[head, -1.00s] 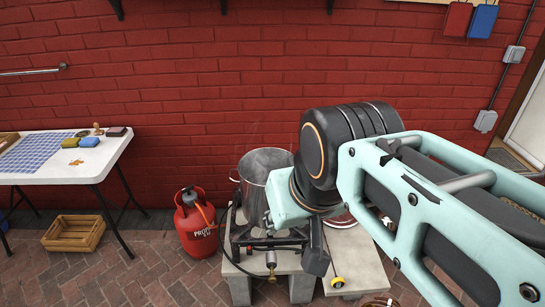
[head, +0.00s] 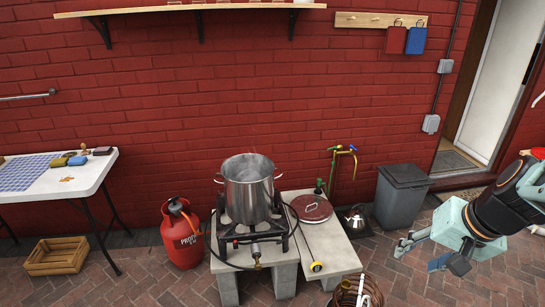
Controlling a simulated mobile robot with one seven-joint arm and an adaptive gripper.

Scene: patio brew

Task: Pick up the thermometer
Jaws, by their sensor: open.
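The thermometer (head: 316,266) has a round yellow-rimmed dial and a thin stem. It lies on the pale slab (head: 338,248) right of the burner, dial near the front edge, stem running back toward the red round lid (head: 311,207). My gripper (head: 419,257) is at the right of the head view, open and empty, its fingers pointing left. It is apart from the thermometer, well to its right.
A steaming steel pot (head: 248,188) stands on the gas burner (head: 250,233). A red propane cylinder (head: 183,235) is left of it.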

